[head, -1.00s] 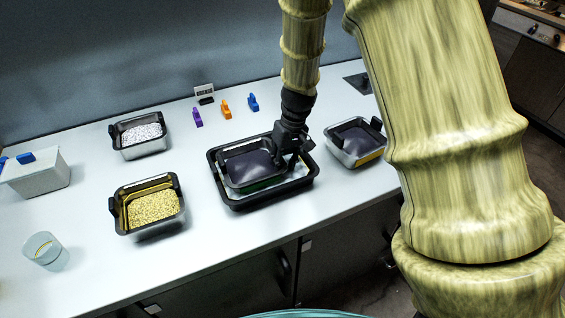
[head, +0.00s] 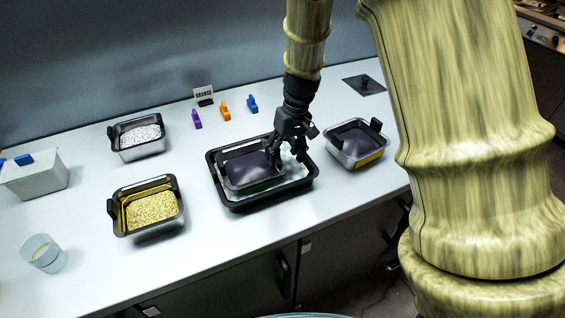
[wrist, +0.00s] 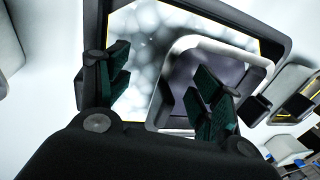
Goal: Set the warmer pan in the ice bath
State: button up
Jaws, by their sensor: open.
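A pan with dark contents and a green band (head: 247,170) sits inside the black ice bath tray (head: 234,206), toward its left side. Pale ice shows around it, and in the wrist view the ice (wrist: 150,45) lies beside the pan (wrist: 185,60). A second dark-filled pan with a yellow band (head: 355,144) stands on the counter to the right of the tray. My gripper (head: 288,156) is open over the tray at the right end of the green-banded pan. In the wrist view its fingers (wrist: 165,92) are spread and empty; contact with the pan is unclear.
Pans of yellow grains (head: 152,208) and white bits (head: 139,136) stand left, with a clear cup (head: 43,254) and a pale lidded box (head: 36,178). Purple (head: 196,119), orange (head: 225,111) and blue (head: 252,104) clips and a small sign (head: 204,93) are behind.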

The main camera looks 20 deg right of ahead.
notch_tip(320, 180, up, 8)
jog(key=d, duration=0.1)
jog(key=shift+d+b, duration=0.25)
jog(key=shift+b, duration=0.15)
jog(key=shift+f, duration=0.1)
